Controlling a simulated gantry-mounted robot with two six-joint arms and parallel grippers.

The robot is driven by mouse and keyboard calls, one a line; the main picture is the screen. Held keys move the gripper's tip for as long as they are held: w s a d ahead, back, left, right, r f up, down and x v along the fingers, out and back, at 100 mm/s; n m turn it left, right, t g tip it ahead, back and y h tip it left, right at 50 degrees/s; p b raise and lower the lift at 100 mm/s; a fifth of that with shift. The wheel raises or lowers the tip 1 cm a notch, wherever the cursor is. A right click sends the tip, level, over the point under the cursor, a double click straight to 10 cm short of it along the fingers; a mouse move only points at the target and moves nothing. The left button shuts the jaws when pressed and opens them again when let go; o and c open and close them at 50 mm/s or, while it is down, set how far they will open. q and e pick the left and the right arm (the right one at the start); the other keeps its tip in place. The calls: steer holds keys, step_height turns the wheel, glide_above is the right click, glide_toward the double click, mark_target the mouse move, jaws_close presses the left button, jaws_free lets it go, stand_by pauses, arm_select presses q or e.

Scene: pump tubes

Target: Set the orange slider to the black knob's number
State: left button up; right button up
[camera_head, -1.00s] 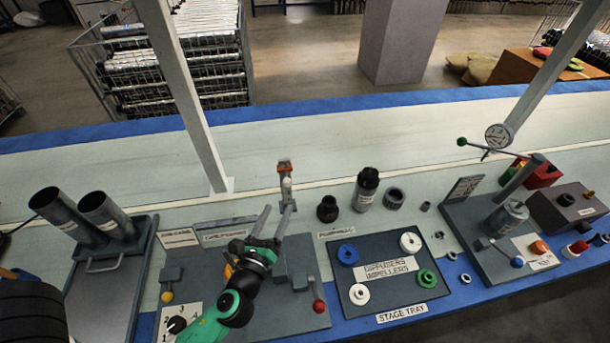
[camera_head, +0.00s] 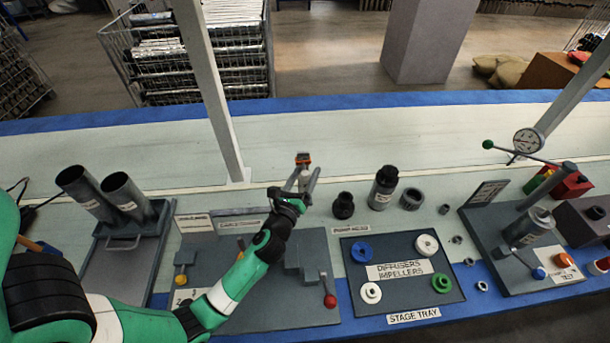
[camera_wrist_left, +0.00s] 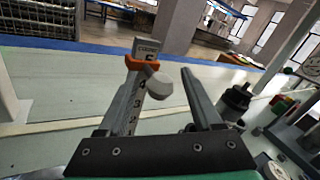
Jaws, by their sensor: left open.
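The orange slider (camera_head: 303,158) sits high on an upright post behind the panel. In the left wrist view the orange slider (camera_wrist_left: 142,63) is just below the 5, with 4, 3 and lower numbers beneath it; a pale rounded knob (camera_wrist_left: 160,86) projects from its front. My left gripper (camera_head: 302,174) is open and empty in front of the post. In the left wrist view its fingers (camera_wrist_left: 163,78) stand either side of the pale knob, the left one overlapping the scale; contact cannot be told. The black knob is hidden behind my left arm; part of its white dial (camera_head: 183,298) shows.
The stage tray (camera_head: 400,306) with coloured rings lies right of the panel. Black and grey pump parts (camera_head: 383,187) stand behind it. Two grey tubes (camera_head: 122,192) lean in a rack at left. The pale table behind the post is mostly clear.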

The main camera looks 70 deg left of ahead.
arm_select(q)
steer(key=shift+c, duration=0.3)
steer(key=c, duration=1)
steer(key=shift+r, duration=0.15)
stand_by(0.3)
